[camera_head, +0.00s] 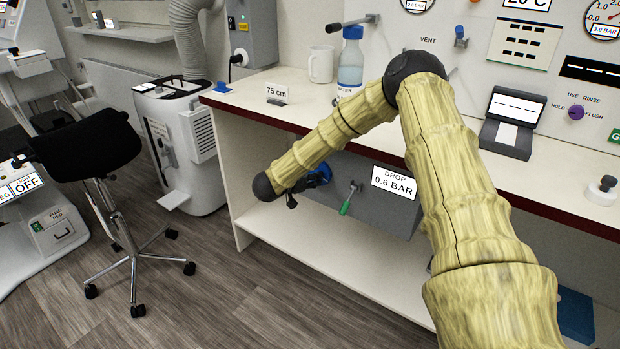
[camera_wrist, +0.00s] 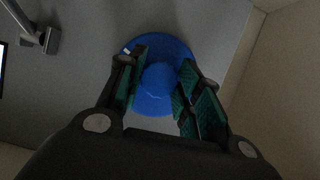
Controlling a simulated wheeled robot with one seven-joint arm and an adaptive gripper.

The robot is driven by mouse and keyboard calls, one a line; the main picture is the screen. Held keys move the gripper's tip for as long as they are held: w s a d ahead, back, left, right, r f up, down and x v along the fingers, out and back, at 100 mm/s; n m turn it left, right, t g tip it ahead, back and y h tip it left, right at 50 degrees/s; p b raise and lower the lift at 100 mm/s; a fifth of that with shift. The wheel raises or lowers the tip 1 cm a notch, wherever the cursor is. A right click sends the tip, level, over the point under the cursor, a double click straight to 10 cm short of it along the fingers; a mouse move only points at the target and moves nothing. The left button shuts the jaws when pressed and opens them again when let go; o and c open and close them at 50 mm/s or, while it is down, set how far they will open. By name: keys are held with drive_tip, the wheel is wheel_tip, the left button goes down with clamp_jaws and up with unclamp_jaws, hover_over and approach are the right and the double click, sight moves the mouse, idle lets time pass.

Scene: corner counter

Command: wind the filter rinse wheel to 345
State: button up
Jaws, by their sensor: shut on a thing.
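A blue round wheel (camera_wrist: 150,104) with a raised middle is on the front of a grey box, under the counter. It fills the middle of the wrist view, with a small white mark at its upper left edge. It also shows partly in the head view (camera_head: 321,172), beside the end of my arm. My gripper (camera_wrist: 163,64) is shut on the wheel, with a green-padded finger on each side of the raised middle. No scale or number 345 can be read around the wheel.
Above, the counter (camera_head: 292,114) holds a bottle (camera_head: 351,62) and a white mug (camera_head: 320,65). A black stool (camera_head: 85,160) stands at left.

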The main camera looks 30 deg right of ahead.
drive_tip(key=m+t+b, duration=0.2)
drive_tip(key=m+b, duration=0.2)
drive_tip(key=m, duration=0.1)
drive_tip(key=m+t+b, duration=0.3)
drive_tip(key=m+b, duration=0.1)
drive_tip(key=m, duration=0.1)
drive_tip(key=f+m+t+h+b, duration=0.1)
drive_tip(key=m+t+b, duration=0.2)
drive_tip(key=m+b, duration=0.2)
drive_tip(key=shift+s+d+m, duration=0.15)
drive_tip(key=shift+s+m, duration=0.1)
drive_tip(key=shift+m, duration=0.35)
drive_tip(key=shift+r, duration=0.1)
idle(0.4)
drive_tip(key=o, duration=1)
drive_tip(key=shift+r, duration=0.1)
